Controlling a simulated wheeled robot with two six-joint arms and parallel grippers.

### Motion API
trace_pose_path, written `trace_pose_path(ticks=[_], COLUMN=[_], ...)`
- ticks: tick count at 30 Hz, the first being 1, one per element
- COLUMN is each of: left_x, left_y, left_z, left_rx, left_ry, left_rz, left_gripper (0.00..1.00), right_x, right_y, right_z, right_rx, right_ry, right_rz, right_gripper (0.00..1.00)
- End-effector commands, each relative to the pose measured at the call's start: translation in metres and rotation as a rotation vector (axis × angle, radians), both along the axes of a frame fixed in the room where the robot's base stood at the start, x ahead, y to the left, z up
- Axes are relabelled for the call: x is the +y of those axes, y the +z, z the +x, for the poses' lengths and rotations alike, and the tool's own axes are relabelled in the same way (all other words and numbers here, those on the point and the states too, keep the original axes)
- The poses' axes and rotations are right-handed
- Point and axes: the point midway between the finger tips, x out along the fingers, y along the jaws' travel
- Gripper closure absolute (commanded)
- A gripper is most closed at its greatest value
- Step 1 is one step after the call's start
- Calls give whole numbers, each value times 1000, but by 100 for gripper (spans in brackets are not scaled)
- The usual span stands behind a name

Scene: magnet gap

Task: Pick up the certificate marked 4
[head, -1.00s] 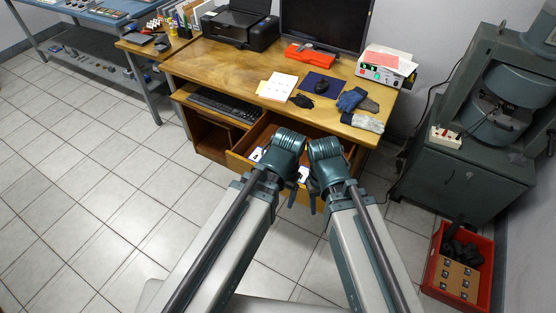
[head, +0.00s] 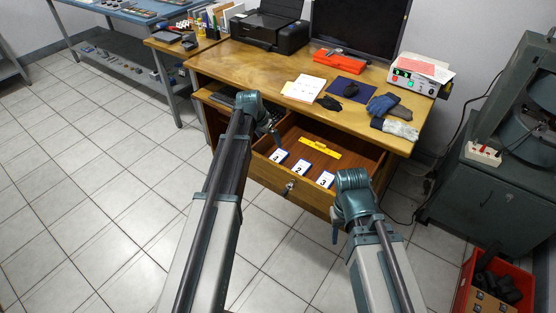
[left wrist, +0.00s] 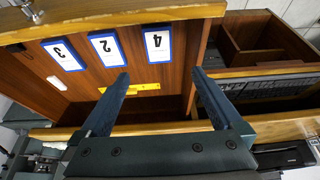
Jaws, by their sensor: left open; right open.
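The certificate marked 4 (head: 278,156) is a white card with a blue border. It lies in the open drawer (head: 262,174), leftmost in a row with cards 2 (head: 300,168) and 3 (head: 325,180). In the left wrist view, certificate 4 (left wrist: 157,43) shows upside down, right of cards 2 and 3. My left gripper (head: 273,132) is open and empty above the drawer's left side.
A yellow bar (head: 320,147) lies in the drawer behind the cards. The drawer front has a metal handle (head: 289,187). The desktop (head: 255,67) above holds gloves, papers and a printer. A red crate (head: 490,290) stands on the floor at right.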

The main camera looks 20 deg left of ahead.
Motion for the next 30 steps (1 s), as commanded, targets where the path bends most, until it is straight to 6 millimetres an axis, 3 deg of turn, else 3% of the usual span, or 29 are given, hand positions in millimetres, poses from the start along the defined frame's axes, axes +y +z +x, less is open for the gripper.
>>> trace_pose_path(ticks=[15,25,30], left_x=[-10,-11,-13], left_y=[-71,-76,-88], left_z=[25,28,30], left_rx=[1,1,1], left_ry=[-1,0,0], left_rz=[1,0,0], left_gripper=[0,0,0], right_x=[0,0,0], right_y=[-71,-76,-88], right_z=[0,0,0], right_rx=[0,0,0], right_ry=[0,0,0], right_rz=[0,0,0], right_gripper=[50,50,50])
